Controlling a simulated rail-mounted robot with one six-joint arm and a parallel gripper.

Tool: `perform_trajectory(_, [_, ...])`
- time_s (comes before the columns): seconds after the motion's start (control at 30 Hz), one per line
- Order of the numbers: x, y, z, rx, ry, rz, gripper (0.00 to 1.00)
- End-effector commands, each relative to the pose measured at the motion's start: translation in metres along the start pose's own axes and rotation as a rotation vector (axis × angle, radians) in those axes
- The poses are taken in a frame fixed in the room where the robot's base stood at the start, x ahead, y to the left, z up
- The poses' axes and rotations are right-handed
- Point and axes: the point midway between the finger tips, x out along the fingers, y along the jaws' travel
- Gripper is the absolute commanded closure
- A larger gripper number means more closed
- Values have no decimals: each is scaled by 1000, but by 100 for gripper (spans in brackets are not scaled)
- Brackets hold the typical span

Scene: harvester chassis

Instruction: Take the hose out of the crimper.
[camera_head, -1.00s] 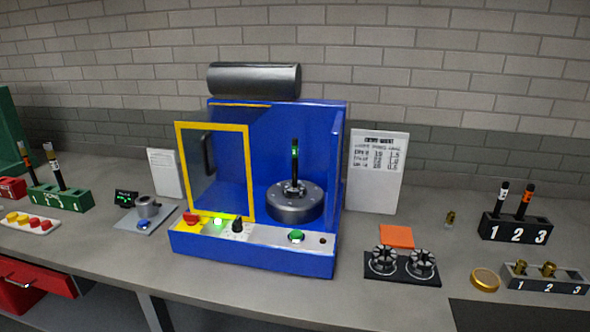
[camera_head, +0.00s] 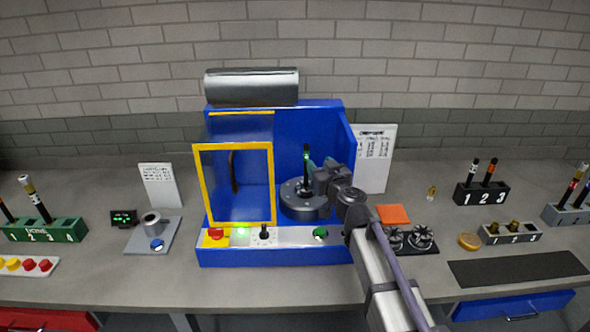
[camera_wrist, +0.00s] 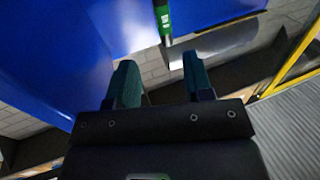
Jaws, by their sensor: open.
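The hose (camera_head: 306,158) is a thin black rod with a green band, standing upright in the round grey die head of the blue crimper (camera_head: 275,258). The crimper's yellow-framed clear door (camera_head: 198,190) stands open to the left. My gripper (camera_head: 312,166) reaches into the crimper from the right, close to the hose. In the wrist view my gripper (camera_wrist: 164,82) has its two teal fingers apart with nothing between them. The hose (camera_wrist: 163,18) shows just beyond the fingertips, roughly in line with the gap. Its lower part is out of the wrist view.
Right of the crimper are an orange pad (camera_head: 393,214), a black tray with two die sets (camera_head: 410,238) and a numbered black rack (camera_head: 482,194). A green DONE rack (camera_head: 45,230) stands at the left. A measuring stand (camera_head: 153,234) sits left of the crimper.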

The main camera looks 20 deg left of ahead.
Motion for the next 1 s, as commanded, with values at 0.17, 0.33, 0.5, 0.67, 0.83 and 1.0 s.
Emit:
perform_trajectory(0.17, [12,-1,0,-4,0,-4,53])
perform_trajectory(0.33, [47,0,0,-3,-1,-4,53])
perform_trajectory(0.5, [57,-1,0,-3,-1,-3,53])
perform_trajectory(0.67, [74,-1,0,-3,-1,-4,53])
perform_trajectory(0.83, [106,-3,0,-3,-1,-6,53])
perform_trajectory(1.0, [108,-3,0,-3,-1,-5,53])
